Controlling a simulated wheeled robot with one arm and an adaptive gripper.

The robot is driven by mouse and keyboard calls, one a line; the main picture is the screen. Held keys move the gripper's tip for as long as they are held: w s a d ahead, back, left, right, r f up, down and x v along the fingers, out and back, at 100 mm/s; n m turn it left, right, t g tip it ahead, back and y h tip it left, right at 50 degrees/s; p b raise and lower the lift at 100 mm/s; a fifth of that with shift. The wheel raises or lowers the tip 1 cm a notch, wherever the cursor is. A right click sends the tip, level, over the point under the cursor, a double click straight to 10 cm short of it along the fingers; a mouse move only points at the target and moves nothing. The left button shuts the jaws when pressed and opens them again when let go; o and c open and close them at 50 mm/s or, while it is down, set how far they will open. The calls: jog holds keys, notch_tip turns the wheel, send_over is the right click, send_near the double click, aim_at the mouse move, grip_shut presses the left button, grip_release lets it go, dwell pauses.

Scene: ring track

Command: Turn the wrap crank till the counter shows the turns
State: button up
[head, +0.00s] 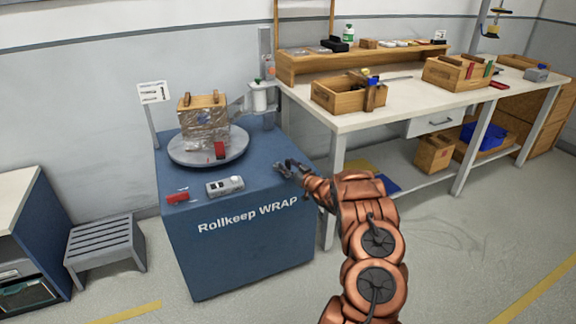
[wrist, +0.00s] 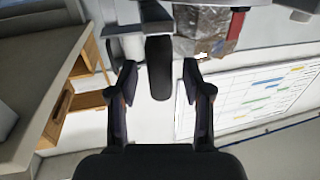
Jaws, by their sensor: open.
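The blue wrap machine (head: 250,248), lettered "Rollkeep WRAP", stands left of centre in the head view. Its grey turntable (head: 185,158) carries a wrapped wooden box (head: 205,123), also partly visible in the wrist view (wrist: 207,27). A grey unit with a pale face (head: 225,186), possibly the counter, sits on the front top; I cannot read it. My gripper (head: 289,168) is at the machine's right top edge. In the wrist view its open fingers (wrist: 160,75) stand either side of a dark rounded grip (wrist: 160,80), apparently the crank handle, with gaps visible on both sides.
A red item (head: 177,198) lies on the machine's front left. A film roll (head: 258,97) stands behind the turntable. The workbench (head: 345,122) with wooden trays is close on the right. A grey step stool (head: 104,245) stands left. The floor in front is clear.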

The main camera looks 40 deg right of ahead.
jog(key=shift+w+d, duration=0.1)
jog(key=shift+w, duration=0.25)
jog(key=shift+c, duration=0.3)
grip_shut()
